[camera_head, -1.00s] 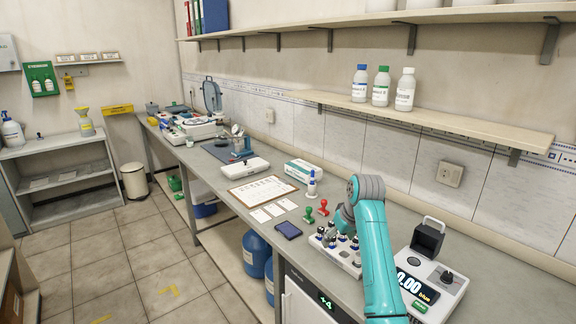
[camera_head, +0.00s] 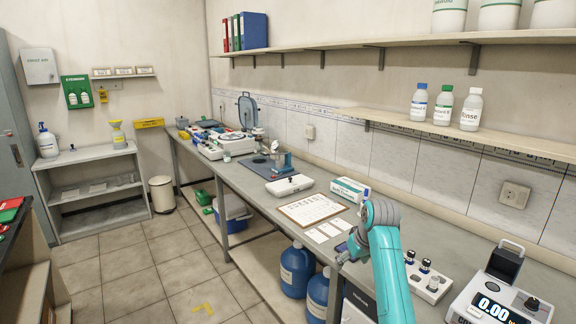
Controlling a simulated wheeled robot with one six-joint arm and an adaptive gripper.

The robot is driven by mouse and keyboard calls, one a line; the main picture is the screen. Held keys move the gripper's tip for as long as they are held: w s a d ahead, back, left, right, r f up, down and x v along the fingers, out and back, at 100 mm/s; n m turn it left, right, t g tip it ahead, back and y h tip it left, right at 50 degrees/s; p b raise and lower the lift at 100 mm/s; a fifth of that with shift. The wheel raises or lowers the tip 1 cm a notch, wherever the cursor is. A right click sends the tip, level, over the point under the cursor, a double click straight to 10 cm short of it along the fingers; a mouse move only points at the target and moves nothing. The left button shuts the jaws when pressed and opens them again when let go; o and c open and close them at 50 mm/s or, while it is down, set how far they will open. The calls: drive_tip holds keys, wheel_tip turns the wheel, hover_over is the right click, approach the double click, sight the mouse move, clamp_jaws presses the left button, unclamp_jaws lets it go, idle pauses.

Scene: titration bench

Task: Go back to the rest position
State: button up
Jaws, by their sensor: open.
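My teal arm (camera_head: 388,272) rises from the bottom of the head view and bends at a grey and teal joint over the bench. My gripper (camera_head: 342,259) shows small at the left of that joint, near the front edge of the bench. It is open, and I see nothing held in it. The arm hides part of the bench behind it, including where the coloured stamps stood.
The long grey bench (camera_head: 245,183) carries a meter (camera_head: 498,296) and a vial block (camera_head: 428,283) to the right of my arm. A clipboard (camera_head: 311,209) and white cards lie to the left. Blue drums (camera_head: 297,268) stand below.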

drive_tip(key=s+f+t, duration=0.1)
drive_tip(key=s+f, duration=0.3)
drive_tip(key=f, duration=0.3)
drive_tip(key=s+f+m, duration=0.1)
drive_tip(key=s+f, duration=0.2)
drive_tip(key=f, duration=0.4)
drive_tip(key=s+f+t, duration=0.1)
drive_tip(key=s+f, duration=0.3)
drive_tip(key=f, duration=0.3)
drive_tip(key=s+f+m+t+h, duration=0.1)
drive_tip(key=s+f, duration=0.4)
drive_tip(key=s, duration=0.4)
drive_tip(key=s+f+t, duration=0.2)
drive_tip(key=s+f, duration=0.3)
drive_tip(key=s, duration=0.4)
drive_tip(key=s+r+m+t, duration=0.1)
drive_tip(key=s+r, duration=0.1)
drive_tip(key=s, duration=0.9)
drive_tip(key=s+r+t, duration=0.2)
drive_tip(key=s+r, duration=0.1)
drive_tip(key=s, duration=0.8)
drive_tip(key=s+r+t, duration=0.2)
drive_tip(key=s+r, duration=1.3)
drive_tip(key=r, duration=0.2)
drive_tip(key=shift+s+m+h, duration=0.3)
drive_tip(key=shift+m, duration=0.1)
